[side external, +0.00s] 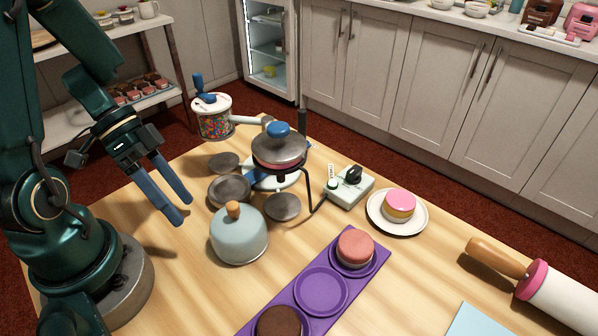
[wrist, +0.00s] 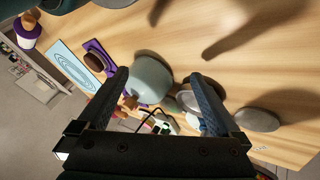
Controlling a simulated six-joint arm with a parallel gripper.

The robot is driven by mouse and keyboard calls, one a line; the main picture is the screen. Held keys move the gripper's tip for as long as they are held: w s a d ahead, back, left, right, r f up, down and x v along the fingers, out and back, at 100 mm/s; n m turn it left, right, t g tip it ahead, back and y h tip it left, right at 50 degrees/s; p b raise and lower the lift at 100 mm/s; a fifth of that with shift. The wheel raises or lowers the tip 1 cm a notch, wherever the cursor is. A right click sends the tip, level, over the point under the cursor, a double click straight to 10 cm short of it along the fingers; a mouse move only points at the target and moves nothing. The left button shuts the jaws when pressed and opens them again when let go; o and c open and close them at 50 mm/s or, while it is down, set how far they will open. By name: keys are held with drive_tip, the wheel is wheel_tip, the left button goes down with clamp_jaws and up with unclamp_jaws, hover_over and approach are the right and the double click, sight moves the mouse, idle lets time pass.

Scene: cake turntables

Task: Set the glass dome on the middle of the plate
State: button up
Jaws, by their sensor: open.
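The glass dome (side external: 239,240) is pale blue-grey with an orange-brown knob on top. It stands upright on the wooden table, left of the purple tray. The white plate (side external: 376,220) lies at the table's far right side with a small pink-and-yellow cake (side external: 399,205) on it. My gripper (side external: 186,211) is open and empty, its two blue fingers above the table to the left of the dome and apart from it. I cannot make out the plate there.
A stand with grey discs and a blue-knobbed lid (side external: 279,148) over a cake is behind the dome. A candy jar (side external: 213,120), a switch box (side external: 348,187), a purple tray (side external: 321,291) with cakes and a rolling pin (side external: 550,290) surround it. Front-left table is clear.

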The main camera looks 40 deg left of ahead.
sight(229, 205)
drive_tip(key=shift+w+d+r+y, duration=0.15)
drive_tip(key=shift+w+y, duration=0.15)
drive_tip(key=shift+y, duration=0.6)
drive_tip(key=w+d+r+m+t, duration=0.1)
drive_tip(key=d+r, duration=0.1)
drive_tip(key=d+r+m+t, duration=0.1)
drive_tip(key=d, duration=0.1)
drive_tip(key=w+d+r+m+y, duration=0.1)
drive_tip(key=d+r, duration=0.1)
drive_tip(key=shift+w+d+r+t, duration=0.3)
drive_tip(key=shift+d+t, duration=0.1)
drive_tip(key=shift+d, duration=0.2)
drive_tip(key=shift+x, duration=2.55)
drive_tip(key=shift+s+a, duration=0.1)
drive_tip(key=c, duration=1.5)
drive_tip(key=shift+s+f, duration=0.1)
drive_tip(key=shift+c, duration=0.4)
